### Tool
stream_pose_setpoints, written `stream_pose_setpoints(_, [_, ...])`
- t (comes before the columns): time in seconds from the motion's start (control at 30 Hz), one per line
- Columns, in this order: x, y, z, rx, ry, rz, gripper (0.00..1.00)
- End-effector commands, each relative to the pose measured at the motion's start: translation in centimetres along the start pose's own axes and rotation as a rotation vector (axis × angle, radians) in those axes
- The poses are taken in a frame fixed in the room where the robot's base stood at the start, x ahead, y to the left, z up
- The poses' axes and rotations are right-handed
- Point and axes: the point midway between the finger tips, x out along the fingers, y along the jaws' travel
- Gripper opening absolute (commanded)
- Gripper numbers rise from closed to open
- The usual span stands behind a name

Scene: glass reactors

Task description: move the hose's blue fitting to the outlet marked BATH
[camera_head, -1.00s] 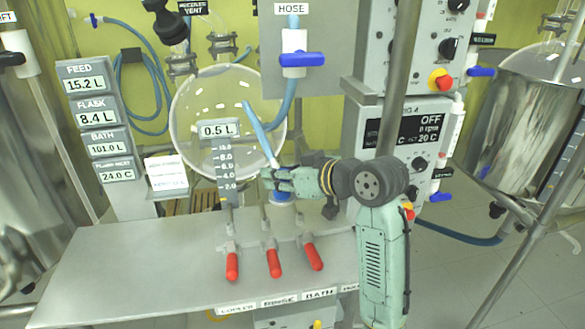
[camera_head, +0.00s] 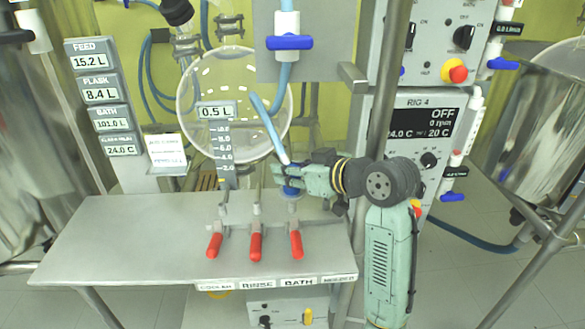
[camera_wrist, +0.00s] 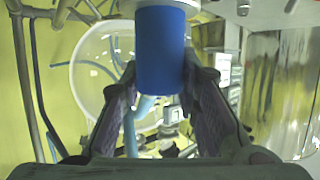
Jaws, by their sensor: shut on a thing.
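The blue fitting (camera_head: 290,191) is between the fingers of my gripper (camera_head: 287,178), which is shut on it. It shows large and upright in the wrist view (camera_wrist: 161,52), with my gripper's fingers (camera_wrist: 160,88) on both sides. The blue hose (camera_head: 267,126) slants from the upper left down to my gripper. The fitting is above the back of the bench, close to the rightmost red-handled valve (camera_head: 296,244). A pale round part is just under it; whether they touch I cannot tell. The BATH label (camera_head: 298,282) is on the bench's front edge, below that valve.
Two more red-handled valves (camera_head: 255,245) stand to the left, above the RINSE label (camera_head: 257,286) and another label. A level gauge (camera_head: 223,150) and a round glass vessel (camera_head: 196,100) are behind. A metal post (camera_head: 382,110) rises close to my arm. The bench's left side is clear.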

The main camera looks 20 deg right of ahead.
Motion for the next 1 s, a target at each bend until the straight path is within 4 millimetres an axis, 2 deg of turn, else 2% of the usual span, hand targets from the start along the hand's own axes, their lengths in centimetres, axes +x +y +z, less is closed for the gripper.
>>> stream_pose_setpoints(1.0, [1.8, 0.0, 4.3, -0.001, 0.002, 0.0, 0.0])
